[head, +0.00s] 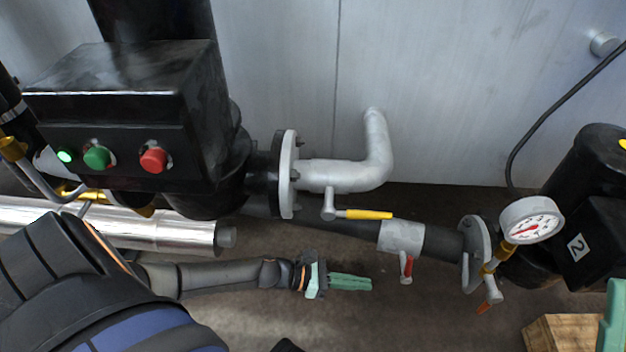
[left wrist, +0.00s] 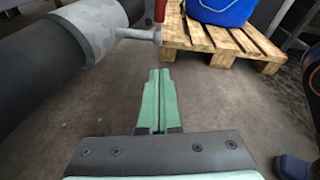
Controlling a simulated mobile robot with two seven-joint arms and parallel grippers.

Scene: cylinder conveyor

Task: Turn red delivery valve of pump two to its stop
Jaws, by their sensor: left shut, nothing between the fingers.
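The red valve lever (head: 406,266) hangs down from a grey valve body (head: 402,237) on the dark pipe in the head view. In the left wrist view the red lever (left wrist: 160,10) shows at the top edge, partly cut off. Pump two (head: 590,225), black with a "2" label, stands at the right. My left gripper (head: 370,284) is shut and empty, just left of and below the lever, apart from it. Its closed green fingers (left wrist: 160,72) point toward the lever. A green piece (head: 613,315) at the right edge looks like part of my right gripper; its jaws cannot be made out.
A yellow lever (head: 368,214) sits on the upper grey pipe. A wooden pallet (head: 565,335) with a blue bucket (left wrist: 222,10) stands at the right. Floor below the lever is clear.

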